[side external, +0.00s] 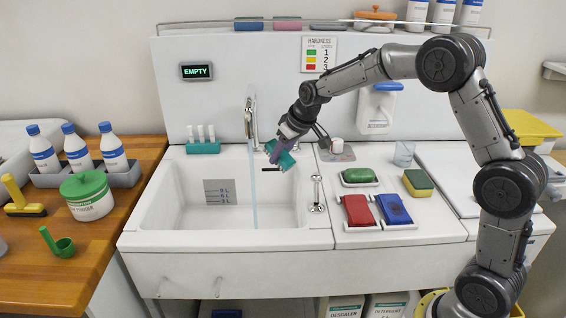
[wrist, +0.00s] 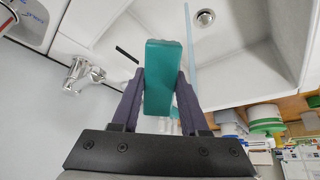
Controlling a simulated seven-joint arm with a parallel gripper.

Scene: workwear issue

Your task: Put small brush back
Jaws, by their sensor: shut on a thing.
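My gripper (side external: 277,148) is over the back right part of the white sink, tilted downward. Its purple fingers are shut on a teal block-shaped thing (side external: 284,160), which may be the small brush; no bristles can be made out. In the wrist view the teal thing (wrist: 162,78) sits between the two fingers of my gripper (wrist: 160,92) and extends beyond their tips. It is held in the air, clear of the sink floor. I cannot tell which spot is the brush's own place.
A thin water stream (side external: 254,190) runs from the tap (side external: 250,118) into the sink (side external: 160,215), left of my gripper. A teal tube rack (side external: 203,148) stands behind. Right of the sink are red (side external: 357,210) and blue (side external: 394,208) blocks, green soap (side external: 360,175) and a sponge (side external: 417,183).

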